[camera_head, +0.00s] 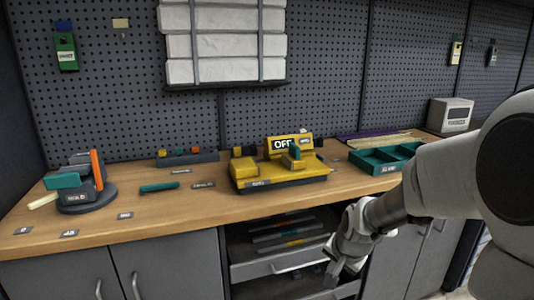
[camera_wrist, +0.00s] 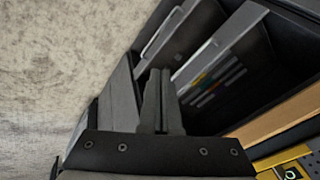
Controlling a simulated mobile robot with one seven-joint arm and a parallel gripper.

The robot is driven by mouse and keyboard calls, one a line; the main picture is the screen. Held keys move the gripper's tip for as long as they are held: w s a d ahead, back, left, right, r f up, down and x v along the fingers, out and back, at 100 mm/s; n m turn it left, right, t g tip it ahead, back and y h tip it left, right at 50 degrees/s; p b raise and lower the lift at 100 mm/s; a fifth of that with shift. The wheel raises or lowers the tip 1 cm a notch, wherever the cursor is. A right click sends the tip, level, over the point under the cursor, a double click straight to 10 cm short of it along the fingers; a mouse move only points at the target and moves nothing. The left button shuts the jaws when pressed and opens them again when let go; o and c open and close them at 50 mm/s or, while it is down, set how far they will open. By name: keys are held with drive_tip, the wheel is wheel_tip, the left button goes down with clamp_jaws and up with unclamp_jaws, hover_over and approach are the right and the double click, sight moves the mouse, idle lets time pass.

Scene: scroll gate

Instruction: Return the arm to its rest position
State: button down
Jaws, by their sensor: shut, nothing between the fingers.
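My gripper (camera_head: 333,278) hangs at the end of my arm, low in front of the bench, beside the open drawer in the head view. In the wrist view my gripper (camera_wrist: 161,84) has its two fingers together with nothing between them. It is apart from the things on the worktop. My arm reaches in from the right side of the head view.
The open drawer (camera_head: 283,264) holds several flat items. On the wooden worktop (camera_head: 150,206) stand a yellow device (camera_head: 270,184) with an OFF sign, a round dark holder (camera_head: 88,204), a green tray (camera_head: 372,170) and a grey box (camera_head: 449,116).

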drive_tip(key=s+a+r+n+t+h, duration=0.15)
drive_tip(key=s+r+n, duration=0.35)
drive_tip(key=s+r, duration=0.5)
drive_tip(key=s+r+n, duration=0.3)
drive_tip(key=s+r, duration=0.1)
drive_tip(key=s, duration=0.8)
wheel_tip(320, 180, up, 20)
drive_tip(key=p, duration=2)
drive_tip(key=shift+a+r+g+y, duration=0.2)
drive_tip(key=shift+a+g+y, duration=0.15)
drive_tip(key=shift+a+y, duration=0.1)
drive_tip(key=shift+w, duration=0.1)
